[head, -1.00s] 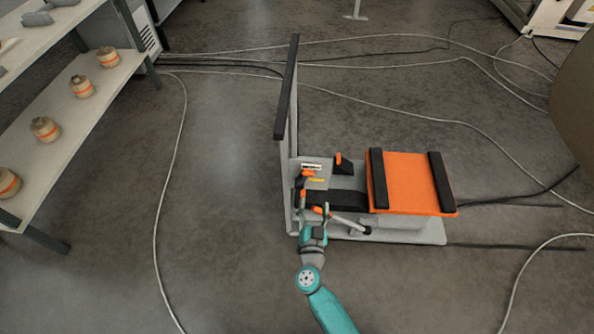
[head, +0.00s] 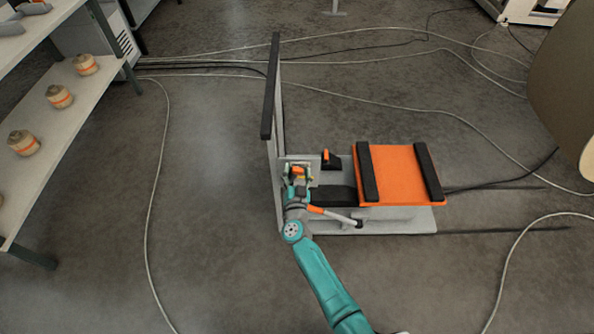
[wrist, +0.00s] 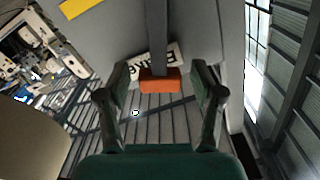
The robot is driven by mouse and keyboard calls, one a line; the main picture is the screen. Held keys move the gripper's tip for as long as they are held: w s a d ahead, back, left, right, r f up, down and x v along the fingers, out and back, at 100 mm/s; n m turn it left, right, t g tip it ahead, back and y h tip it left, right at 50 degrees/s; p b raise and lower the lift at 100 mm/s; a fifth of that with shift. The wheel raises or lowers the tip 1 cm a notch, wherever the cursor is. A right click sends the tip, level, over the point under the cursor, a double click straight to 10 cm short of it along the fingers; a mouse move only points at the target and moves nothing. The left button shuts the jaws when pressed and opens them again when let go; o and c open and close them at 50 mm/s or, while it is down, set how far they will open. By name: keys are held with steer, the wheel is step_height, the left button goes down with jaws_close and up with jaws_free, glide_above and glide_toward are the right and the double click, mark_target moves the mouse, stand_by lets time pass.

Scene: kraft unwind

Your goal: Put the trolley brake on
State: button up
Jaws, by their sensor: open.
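The trolley (head: 408,222) has a grey base, an orange top with black strips and an upright frame at its left. In the wrist view, a dark lever with an orange end (wrist: 159,84) hangs in front of a white label (wrist: 137,65) whose inverted lettering appears to read "Brake". My gripper (wrist: 160,88) is open, one finger on each side of the orange end, with gaps visible. In the head view, my gripper (head: 297,176) is over the trolley's left end, hiding most of the label and lever.
A black piece with an orange tip (head: 326,155) and a grey rod with an orange part (head: 316,209) are close to my gripper. The frame's black bar (head: 271,85) rises to the left. Cables (head: 158,190) cross the floor. A shelf (head: 60,130) holds several rolls.

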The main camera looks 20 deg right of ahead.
steer(key=shift+w+d, duration=0.1)
steer(key=shift+w, duration=0.15)
jaws_close()
